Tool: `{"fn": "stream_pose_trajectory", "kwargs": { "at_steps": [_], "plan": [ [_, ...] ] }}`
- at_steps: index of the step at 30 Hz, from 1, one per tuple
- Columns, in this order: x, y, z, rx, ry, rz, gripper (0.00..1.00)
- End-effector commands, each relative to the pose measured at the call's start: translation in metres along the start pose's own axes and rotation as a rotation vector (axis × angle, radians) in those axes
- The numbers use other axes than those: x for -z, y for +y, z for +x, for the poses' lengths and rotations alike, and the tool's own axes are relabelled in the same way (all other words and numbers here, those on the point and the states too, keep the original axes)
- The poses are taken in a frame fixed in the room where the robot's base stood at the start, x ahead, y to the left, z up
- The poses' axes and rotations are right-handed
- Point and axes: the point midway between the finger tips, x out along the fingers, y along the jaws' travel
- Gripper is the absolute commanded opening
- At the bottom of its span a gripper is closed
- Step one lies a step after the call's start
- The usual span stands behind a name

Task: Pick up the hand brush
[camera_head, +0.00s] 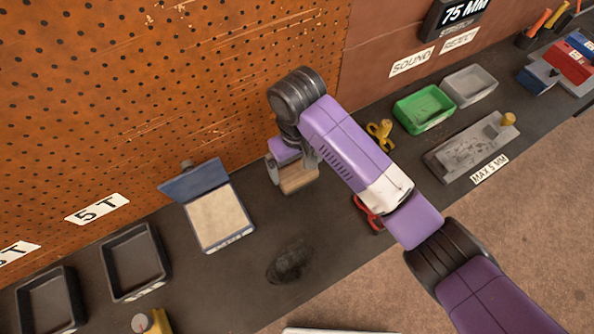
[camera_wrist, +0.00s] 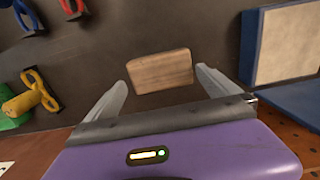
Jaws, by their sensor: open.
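The hand brush shows as a block with a plain wooden back (camera_wrist: 160,71); any bristles are hidden beneath it. In the head view its wooden top (camera_head: 298,179) shows under my gripper, close to the pegboard wall. My gripper (camera_head: 294,170) is open and points down over the brush. In the wrist view its two fingers (camera_wrist: 162,80) stand apart, one near each end of the block. There is a visible gap at the left finger and a small one at the right. I cannot tell how far above the brush the fingertips are.
A blue-lidded box (camera_head: 220,219) stands open to the left of the brush. Yellow-handled (camera_head: 380,134) and red-handled (camera_head: 366,214) tools lie to the right. A dark smudge (camera_head: 290,261) marks the bench in front. Black trays (camera_head: 134,261) sit further left, a green tray (camera_head: 424,109) further right.

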Motion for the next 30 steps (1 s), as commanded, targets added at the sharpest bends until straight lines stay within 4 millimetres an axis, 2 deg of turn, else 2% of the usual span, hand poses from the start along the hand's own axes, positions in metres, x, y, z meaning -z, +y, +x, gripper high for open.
{"fn": "stream_pose_trajectory", "kwargs": {
  "at_steps": [10,20,28,30],
  "plan": [
    [-0.002,-0.001,0.044,-0.001,0.001,0.000,1.00],
    [-0.001,-0.001,0.051,0.000,0.003,0.000,1.00],
    [-0.001,-0.001,0.051,0.000,0.003,0.000,0.47],
    [-0.001,-0.001,0.051,0.000,0.004,0.000,0.47]
  ]
}}
